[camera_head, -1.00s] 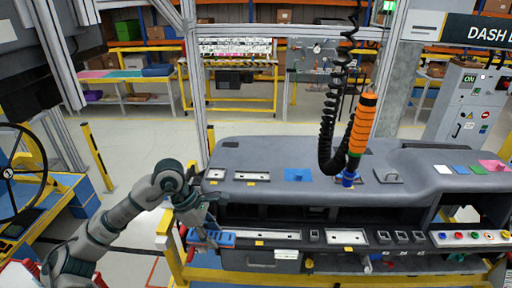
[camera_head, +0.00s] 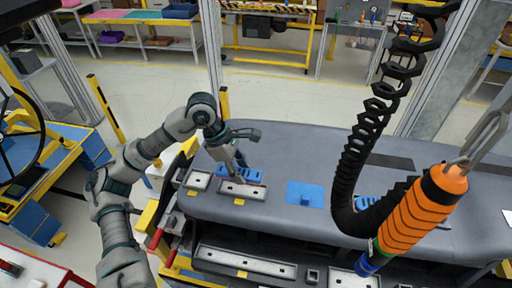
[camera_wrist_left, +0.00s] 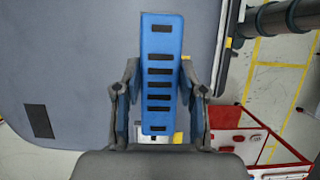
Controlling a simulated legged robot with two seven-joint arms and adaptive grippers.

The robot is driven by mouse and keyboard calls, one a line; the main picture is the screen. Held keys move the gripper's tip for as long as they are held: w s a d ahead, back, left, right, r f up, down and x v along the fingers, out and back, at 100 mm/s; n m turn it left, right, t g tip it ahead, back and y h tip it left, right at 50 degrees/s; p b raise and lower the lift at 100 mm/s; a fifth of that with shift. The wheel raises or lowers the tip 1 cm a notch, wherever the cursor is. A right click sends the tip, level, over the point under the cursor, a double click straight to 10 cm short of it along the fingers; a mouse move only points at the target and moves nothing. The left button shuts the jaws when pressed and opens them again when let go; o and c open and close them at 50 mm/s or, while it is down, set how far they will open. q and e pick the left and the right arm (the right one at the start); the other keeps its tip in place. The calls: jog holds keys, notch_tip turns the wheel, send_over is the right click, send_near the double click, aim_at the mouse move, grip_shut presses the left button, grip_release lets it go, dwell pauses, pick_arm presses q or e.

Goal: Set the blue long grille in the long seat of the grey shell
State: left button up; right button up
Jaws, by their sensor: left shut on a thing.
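The blue long grille (camera_head: 255,174) is a flat bar with a row of dark slots. My left gripper (camera_head: 238,163) is shut on it, above the top left of the grey shell (camera_head: 345,158). A long pale seat (camera_head: 243,190) in the shell's top lies just below and in front of the grille; whether they touch cannot be told. In the left wrist view the grille (camera_wrist_left: 161,75) lies lengthwise between the fingers of my gripper (camera_wrist_left: 160,100). That view does not show the seat clearly. My right gripper is not in view.
A shorter seat (camera_head: 198,180) is to the left. A blue square (camera_head: 305,193) lies to the right on the shell. An orange tool (camera_head: 420,220) with a black coiled hose (camera_head: 352,165) hangs at the right. Another long plate (camera_head: 245,262) is on the lower front.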

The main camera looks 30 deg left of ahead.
aim_at(243, 190)
pick_arm(q)
jog(key=shift+w+r, duration=0.15)
jog(key=shift+d, duration=0.5)
jog(key=shift+a+f+b, duration=0.2)
jog(key=shift+f+b, duration=0.5)
jog(key=shift+f, duration=0.15)
jog(key=shift+a+f+b, duration=0.2)
jog(key=shift+f+b, duration=0.5)
jog(key=shift+f, duration=0.15)
jog(key=shift+d+f+b, duration=0.1)
jog(key=shift+f+b, duration=0.5)
jog(key=shift+f, duration=0.1)
jog(key=shift+d+f+b, duration=0.15)
jog(key=shift+f+b, duration=0.35)
jog(key=shift+f, duration=0.1)
jog(key=o, duration=1.2)
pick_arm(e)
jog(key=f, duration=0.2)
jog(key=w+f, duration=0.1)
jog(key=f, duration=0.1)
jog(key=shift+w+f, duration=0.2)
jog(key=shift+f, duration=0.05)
pick_arm(q)
jog(key=shift+a, duration=0.2)
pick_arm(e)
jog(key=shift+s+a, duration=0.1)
